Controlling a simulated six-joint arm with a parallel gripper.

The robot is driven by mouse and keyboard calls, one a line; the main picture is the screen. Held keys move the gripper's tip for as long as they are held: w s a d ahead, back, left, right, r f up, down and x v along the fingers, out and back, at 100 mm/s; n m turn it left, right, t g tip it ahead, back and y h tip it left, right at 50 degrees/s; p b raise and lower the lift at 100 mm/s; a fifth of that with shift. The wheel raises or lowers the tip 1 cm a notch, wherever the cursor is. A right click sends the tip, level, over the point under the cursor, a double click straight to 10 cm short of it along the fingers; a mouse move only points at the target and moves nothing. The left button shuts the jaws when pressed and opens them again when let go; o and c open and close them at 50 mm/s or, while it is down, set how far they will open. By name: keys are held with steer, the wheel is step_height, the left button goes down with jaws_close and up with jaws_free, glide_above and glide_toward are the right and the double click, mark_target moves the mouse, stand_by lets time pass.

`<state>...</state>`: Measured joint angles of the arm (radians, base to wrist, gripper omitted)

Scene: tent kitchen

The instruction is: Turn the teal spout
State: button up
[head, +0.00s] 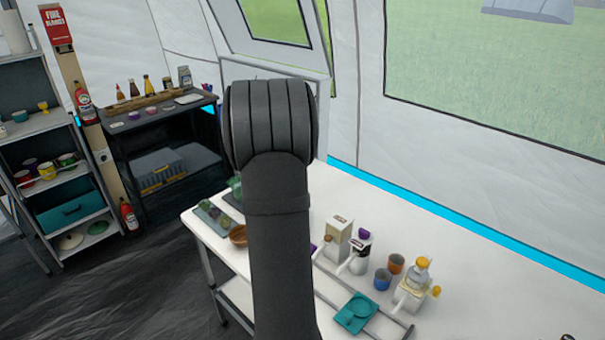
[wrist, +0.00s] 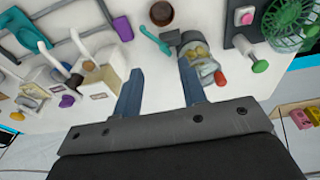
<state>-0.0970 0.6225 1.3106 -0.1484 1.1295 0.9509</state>
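My gripper (wrist: 159,68) is open and empty, its two blue-grey fingers wide apart above the white table. A slim teal piece (wrist: 154,40), which looks like the teal spout, slants between the brown bowl and a clear jar unit (wrist: 203,62), just beyond the fingertips. Its inner end reaches toward a dark grey part (wrist: 177,37) of that unit; whether they join is unclear. The unit has yellowish contents and a red knob (wrist: 220,78). The right fingertip overlaps the unit in the picture; contact cannot be told. In the head view, my arm hides this spot and the gripper.
A brown bowl (wrist: 160,13) stands beyond the fingertips. A green fan (wrist: 291,22) and a dark panel are at right. White dispensers (wrist: 100,78) with purple parts stand at left. The head view shows a teal tray-like piece (head: 356,312) and blue cup (head: 383,279) on the table.

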step_height(320, 180, down, 12)
steer(key=g+y, duration=0.1)
step_height(320, 180, up, 11)
steer(key=w+d+r, duration=0.2)
steer(key=d+r, duration=0.2)
steer(key=d, duration=0.2)
step_height(320, 180, down, 9)
step_height(320, 180, up, 10)
steer(key=shift+w+f+t, duration=0.15)
steer(key=shift+f+t, duration=0.05)
steer(key=shift+t, duration=0.1)
